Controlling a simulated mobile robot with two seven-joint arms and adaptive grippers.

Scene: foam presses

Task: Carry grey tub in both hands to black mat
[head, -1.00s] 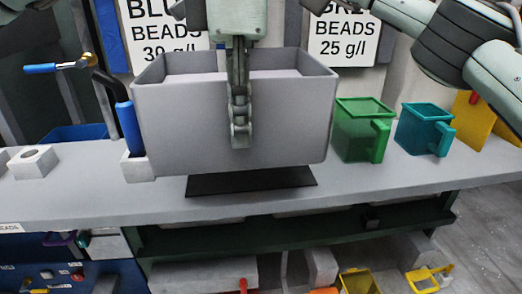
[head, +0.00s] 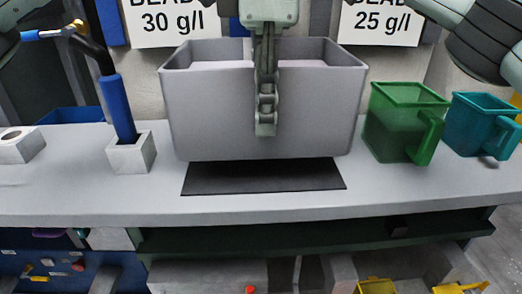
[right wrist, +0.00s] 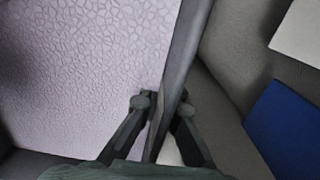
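The grey tub (head: 225,110) is upright in the middle of the head view, with pale lilac contents (right wrist: 75,70) filling it in the right wrist view. The black mat (head: 262,180) lies flat on the bench; its front part shows below the tub, and the tub hides its rear. I cannot tell whether the tub touches it. My left gripper (head: 265,125) is shut on the tub's near wall, with one finger down the outside. My right gripper (right wrist: 163,103) has a finger on each side of a tub wall (right wrist: 180,65); it is not discernible in the head view.
A green jug (head: 398,125) and a teal jug (head: 475,125) stand right of the tub. A blue-handled tool (head: 119,108) stands in a grey block (head: 132,155) on the left. Bead signs (head: 380,22) hang behind. The bench (head: 100,205) is clear in front.

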